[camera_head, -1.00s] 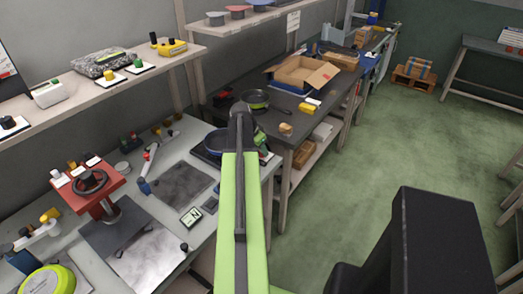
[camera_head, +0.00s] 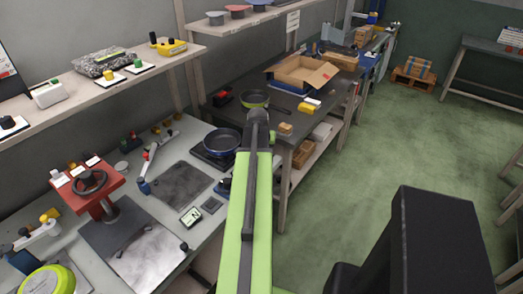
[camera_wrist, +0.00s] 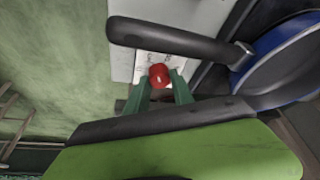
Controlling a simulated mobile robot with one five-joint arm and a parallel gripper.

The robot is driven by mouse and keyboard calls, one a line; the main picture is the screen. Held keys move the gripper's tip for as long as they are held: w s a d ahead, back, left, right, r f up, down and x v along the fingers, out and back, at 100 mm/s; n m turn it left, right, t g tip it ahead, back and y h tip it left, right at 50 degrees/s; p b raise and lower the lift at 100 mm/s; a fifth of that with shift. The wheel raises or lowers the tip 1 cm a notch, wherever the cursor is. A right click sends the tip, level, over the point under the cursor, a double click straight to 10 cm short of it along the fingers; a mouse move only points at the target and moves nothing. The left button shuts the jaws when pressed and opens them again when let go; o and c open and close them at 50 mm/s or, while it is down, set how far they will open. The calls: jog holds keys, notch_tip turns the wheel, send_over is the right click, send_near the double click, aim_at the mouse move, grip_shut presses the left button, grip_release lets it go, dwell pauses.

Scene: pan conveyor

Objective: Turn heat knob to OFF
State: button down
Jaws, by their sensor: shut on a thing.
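A red heat knob (camera_wrist: 159,75) sits on a white panel in the wrist view. My gripper (camera_wrist: 160,88) has its two green fingers on either side of the knob and is shut on it. A blue pan (camera_head: 222,140) stands on a dark burner (camera_head: 205,157) near the right end of the grey bench. The pan also shows at the right of the wrist view (camera_wrist: 285,48), and a dark handle (camera_wrist: 170,37) crosses above the knob there. In the head view my arm hides my gripper and the knob. The knob's marks are too small to read.
A red stand with a black wheel (camera_head: 88,182) is on the left of the grey bench (camera_head: 175,225). A second dark bench with an open cardboard box (camera_head: 303,74) and another pan (camera_head: 252,98) lies beyond.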

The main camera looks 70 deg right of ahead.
jog(key=shift+s+n+t, duration=0.1)
jog(key=shift+n+t, duration=0.5)
jog(key=shift+n, duration=1.1)
jog(key=shift+y, duration=0.3)
jog(key=c, duration=1.1)
grip_release()
jog(key=p+v, duration=1.6)
jog(key=v, duration=0.1)
jog(key=shift+s, duration=0.15)
jog(key=shift+r, duration=0.1)
